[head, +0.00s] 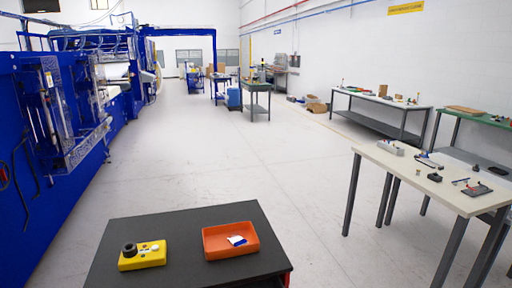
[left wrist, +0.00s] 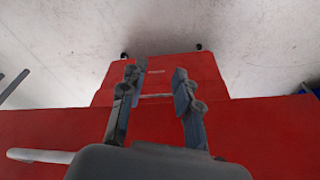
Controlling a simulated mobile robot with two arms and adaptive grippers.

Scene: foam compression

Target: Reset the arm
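In the left wrist view my left gripper (left wrist: 156,85) shows with its two grey fingers apart and nothing between them. Behind the fingers is a red surface (left wrist: 255,135) with the pale floor beyond it. Neither of my arms shows in the head view. My right gripper is not in any view.
A dark-topped table (head: 190,275) stands in front, bearing a yellow device (head: 142,258) with a black knob and an orange tray (head: 230,252) holding a white and blue item. A light table (head: 440,190) with small tools is at right. Blue machinery (head: 40,140) lines the left. The middle floor is clear.

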